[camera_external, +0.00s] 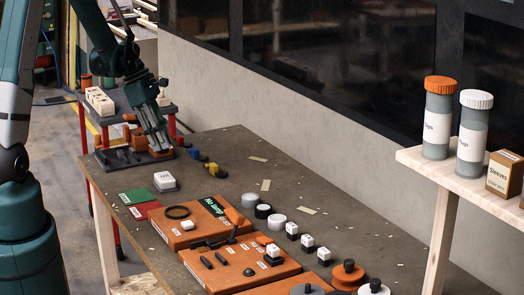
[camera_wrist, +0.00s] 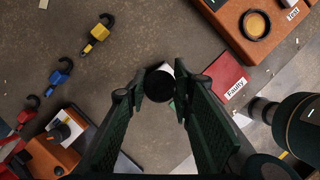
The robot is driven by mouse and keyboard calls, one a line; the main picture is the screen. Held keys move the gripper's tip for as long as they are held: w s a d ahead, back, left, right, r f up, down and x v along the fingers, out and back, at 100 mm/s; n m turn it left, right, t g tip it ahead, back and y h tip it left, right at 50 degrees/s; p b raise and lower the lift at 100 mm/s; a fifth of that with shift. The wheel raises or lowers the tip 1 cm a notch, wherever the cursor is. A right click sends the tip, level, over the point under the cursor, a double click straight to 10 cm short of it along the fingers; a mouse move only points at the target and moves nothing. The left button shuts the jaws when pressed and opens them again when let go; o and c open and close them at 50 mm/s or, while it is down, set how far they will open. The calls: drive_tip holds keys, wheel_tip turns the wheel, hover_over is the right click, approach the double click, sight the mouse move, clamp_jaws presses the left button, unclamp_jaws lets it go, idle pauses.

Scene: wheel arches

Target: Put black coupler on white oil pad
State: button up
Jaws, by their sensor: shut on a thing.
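My gripper (camera_external: 160,150) reaches down at the far left of the table; it also shows in the wrist view (camera_wrist: 160,88). It is shut on the black coupler (camera_wrist: 160,87), a dark round piece between the fingertips. I cannot make out the coupler in the external view.
A green pad (camera_external: 136,195) and red Faulty pad (camera_wrist: 228,80) lie beside the white one. Yellow (camera_wrist: 97,33), blue (camera_wrist: 60,74) and red hooked pieces lie nearby. An orange fixture (camera_wrist: 52,150) is close to the gripper. Orange boards (camera_external: 255,265) occupy the table's near part.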

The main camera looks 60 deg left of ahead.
drive_tip(key=shift+f, duration=1.95)
drive_tip(key=shift+f, duration=0.1)
drive_tip(key=shift+f+b, duration=0.3)
drive_tip(key=shift+f, duration=1.65)
drive_tip(key=shift+f, duration=0.2)
drive_tip(key=o, duration=0.8)
drive_tip(key=shift+c, duration=0.2)
drive_tip(key=shift+r, duration=0.15)
drive_tip(key=shift+r, duration=0.1)
drive_tip(key=v, duration=1.2)
drive_tip(key=shift+p, duration=0.45)
drive_tip(key=shift+d, duration=0.1)
